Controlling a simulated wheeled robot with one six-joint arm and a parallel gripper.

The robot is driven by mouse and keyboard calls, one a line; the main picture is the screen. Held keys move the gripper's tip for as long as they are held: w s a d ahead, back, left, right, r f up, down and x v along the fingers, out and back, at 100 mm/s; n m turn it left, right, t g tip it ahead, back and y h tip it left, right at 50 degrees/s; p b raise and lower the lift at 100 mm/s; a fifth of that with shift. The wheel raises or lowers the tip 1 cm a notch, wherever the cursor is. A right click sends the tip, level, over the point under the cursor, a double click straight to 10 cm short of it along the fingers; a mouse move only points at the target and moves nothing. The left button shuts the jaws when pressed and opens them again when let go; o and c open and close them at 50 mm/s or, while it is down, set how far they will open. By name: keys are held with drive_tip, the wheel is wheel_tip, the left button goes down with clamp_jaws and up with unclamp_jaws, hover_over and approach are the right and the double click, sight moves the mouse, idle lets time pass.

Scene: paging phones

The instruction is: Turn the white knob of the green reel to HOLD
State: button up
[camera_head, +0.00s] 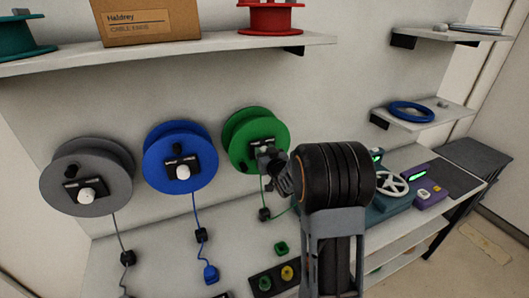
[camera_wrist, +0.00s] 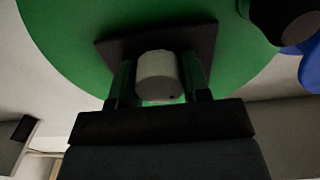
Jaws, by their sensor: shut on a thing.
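The green reel (camera_head: 252,136) hangs on the wall, right of the blue and grey reels. It fills the top of the wrist view (camera_wrist: 90,45). Its white knob (camera_wrist: 156,74) stands on a dark plate (camera_wrist: 110,48) in the wrist view. My gripper (camera_wrist: 160,82) has one finger on each side of the knob and is shut on it. In the head view my gripper (camera_head: 270,158) is at the lower front of the green reel and hides the knob. I cannot read any HOLD mark or tell the knob's setting.
The blue reel (camera_head: 180,138) and grey reel (camera_head: 75,205) hang to the left, with white knobs and hanging cords. A shelf (camera_head: 200,48) runs above the reels. A purple device (camera_head: 430,194) and a white handwheel (camera_head: 392,185) are on the bench to the right of my arm.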

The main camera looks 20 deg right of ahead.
drive_tip(key=shift+f+m+b, duration=0.1)
drive_tip(key=shift+m+b, duration=0.2)
drive_tip(key=shift+c, duration=0.3)
drive_tip(key=m+b, duration=0.2)
drive_tip(key=shift+d+m, duration=0.1)
drive_tip(key=shift+m, duration=0.3)
drive_tip(key=m+b, duration=0.1)
drive_tip(key=m, duration=0.4)
drive_tip(key=shift+b, duration=0.4)
drive_tip(key=m, duration=0.5)
drive_tip(key=shift+d, duration=0.1)
drive_tip(key=shift+f+m+p, duration=0.1)
drive_tip(key=shift+m+p, duration=0.25)
drive_tip(key=shift+m, duration=1.85)
drive_tip(key=o, duration=0.9)
